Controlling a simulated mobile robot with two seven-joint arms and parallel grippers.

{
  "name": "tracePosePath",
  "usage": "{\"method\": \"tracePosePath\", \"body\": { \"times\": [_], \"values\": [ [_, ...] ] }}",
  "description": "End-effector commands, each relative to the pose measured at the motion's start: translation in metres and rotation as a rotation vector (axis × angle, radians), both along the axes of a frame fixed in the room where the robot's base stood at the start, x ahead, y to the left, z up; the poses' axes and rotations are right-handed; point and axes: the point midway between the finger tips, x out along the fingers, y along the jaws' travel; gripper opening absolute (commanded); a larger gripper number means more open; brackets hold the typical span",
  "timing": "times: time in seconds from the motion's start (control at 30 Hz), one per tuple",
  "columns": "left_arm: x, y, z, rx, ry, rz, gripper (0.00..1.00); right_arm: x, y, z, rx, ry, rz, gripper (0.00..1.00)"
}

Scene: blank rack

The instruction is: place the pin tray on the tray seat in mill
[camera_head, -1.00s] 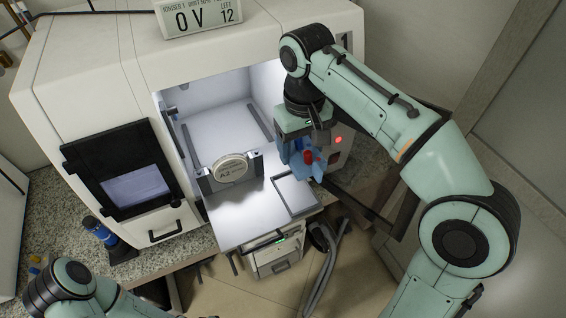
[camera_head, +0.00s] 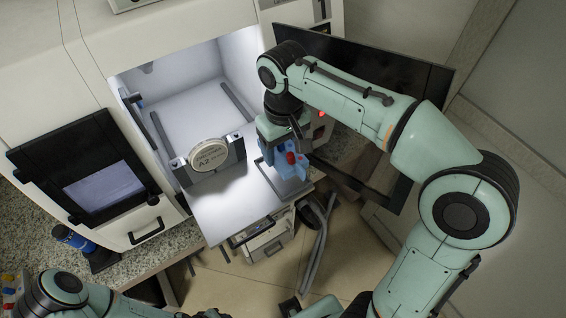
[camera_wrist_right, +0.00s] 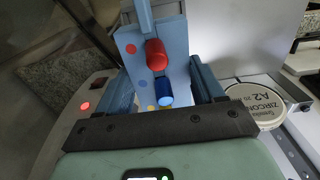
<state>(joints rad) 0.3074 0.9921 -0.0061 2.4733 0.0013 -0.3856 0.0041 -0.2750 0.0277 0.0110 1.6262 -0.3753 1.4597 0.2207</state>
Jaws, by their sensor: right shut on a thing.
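My right gripper (camera_head: 283,146) is shut on the pin tray (camera_head: 292,170), a small blue tray with red and blue pins. The pin tray also shows in the right wrist view (camera_wrist_right: 140,78), between the two fingers (camera_wrist_right: 163,85). The tray seat (camera_head: 298,193) is a grey-framed rectangle on the right of the white plate in the mill's opening. The pin tray is over the seat and hides part of it; I cannot tell whether they touch. My left arm shows at the lower left, but I cannot make out its gripper.
The mill's dark door (camera_head: 375,120) hangs open behind my right arm. A dark window panel (camera_head: 100,185) is at left, with a blue bottle (camera_head: 72,238) below it.

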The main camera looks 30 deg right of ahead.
Motion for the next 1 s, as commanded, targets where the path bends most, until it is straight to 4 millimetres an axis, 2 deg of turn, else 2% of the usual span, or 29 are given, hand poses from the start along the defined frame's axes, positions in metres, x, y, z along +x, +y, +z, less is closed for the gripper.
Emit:
{"method": "tracePosePath", "body": {
  "times": [0.17, 0.4, 1.0],
  "values": [
    [-0.002, 0.0, -0.004, 0.0, 0.002, -0.001, 0.43, 0.0, 0.0, -0.015, 0.0, 0.001, 0.0, 0.33],
    [-0.007, 0.0, -0.011, 0.0, 0.007, 0.0, 0.43, 0.0, 0.0, -0.048, 0.0, 0.0, 0.0, 0.33],
    [-0.01, 0.0, -0.017, -0.001, 0.011, 0.0, 0.43, 0.0, 0.0, -0.059, 0.0, -0.002, 0.0, 0.33]
  ]
}}
